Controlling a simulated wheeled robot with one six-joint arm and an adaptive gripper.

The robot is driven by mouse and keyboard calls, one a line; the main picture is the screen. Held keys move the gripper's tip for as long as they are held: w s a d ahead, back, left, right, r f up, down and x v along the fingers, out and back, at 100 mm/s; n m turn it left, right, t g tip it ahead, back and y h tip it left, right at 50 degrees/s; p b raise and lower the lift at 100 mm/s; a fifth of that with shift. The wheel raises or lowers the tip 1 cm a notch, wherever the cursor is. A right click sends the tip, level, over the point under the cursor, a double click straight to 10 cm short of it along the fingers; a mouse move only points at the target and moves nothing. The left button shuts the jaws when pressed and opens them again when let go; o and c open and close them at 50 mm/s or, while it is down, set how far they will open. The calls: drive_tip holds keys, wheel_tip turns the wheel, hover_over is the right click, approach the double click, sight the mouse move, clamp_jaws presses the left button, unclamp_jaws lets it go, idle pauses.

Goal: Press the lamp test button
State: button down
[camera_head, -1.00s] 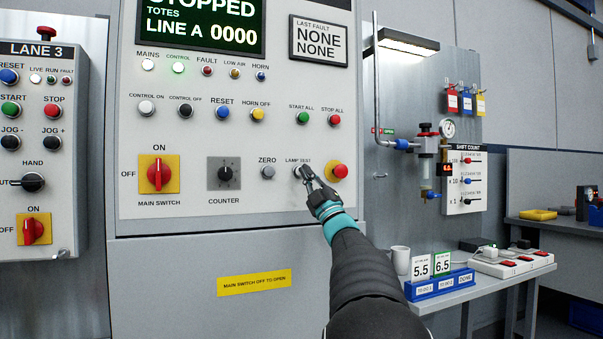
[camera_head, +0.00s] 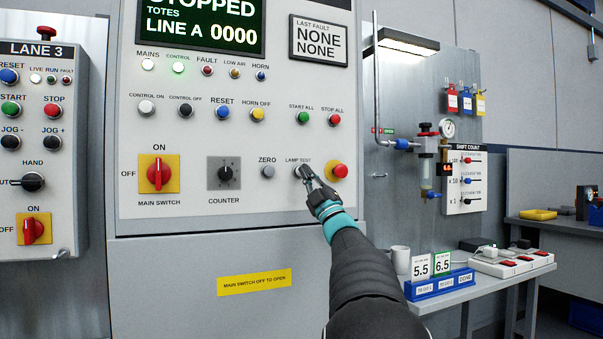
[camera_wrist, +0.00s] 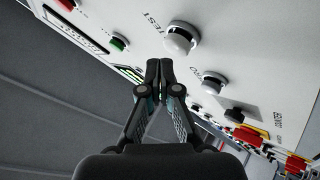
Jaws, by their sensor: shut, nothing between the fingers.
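The lamp test button (camera_head: 297,171) is a small light round button under the "LAMP TEST" label, right of the zero button (camera_head: 268,172) on the big panel. In the head view my gripper (camera_head: 306,172) overlaps it and hides part of it. In the wrist view the lamp test button (camera_wrist: 180,39) stands out from the panel, with "TEST" printed beside it. My gripper (camera_wrist: 158,69) is shut and empty. Its fingertips show beside and below the button there, with a visible gap in the picture. Contact with the button or panel does not show.
The red emergency button (camera_head: 338,171) on its yellow plate sits just right of the lamp test button. The main switch (camera_head: 158,174) and counter knob (camera_head: 225,174) are to the left. A side table (camera_head: 480,286) stands at right.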

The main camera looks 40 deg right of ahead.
drive_tip(key=shift+w+d, duration=0.1)
drive_tip(key=shift+w, duration=0.25)
drive_tip(key=shift+w+d, duration=0.15)
drive_tip(key=shift+w, duration=0.6)
idle(1.1)
drive_tip(key=shift+s+f, duration=0.1)
drive_tip(key=shift+s, duration=0.05)
drive_tip(key=shift+s+a+b, duration=0.25)
drive_tip(key=shift+s+b, duration=0.65)
drive_tip(key=shift+s, duration=0.1)
drive_tip(key=shift+s, duration=0.1)
drive_tip(key=shift+s+a+b, duration=0.2)
drive_tip(key=shift+s+b, duration=0.45)
drive_tip(key=shift+s, duration=0.15)
drive_tip(key=shift+s+a+b, duration=0.2)
drive_tip(key=shift+s+b, duration=0.4)
drive_tip(key=shift+s, duration=0.2)
drive_tip(key=shift+s+a+b, duration=0.2)
drive_tip(key=shift+s+b, duration=0.45)
drive_tip(key=shift+s, duration=0.15)
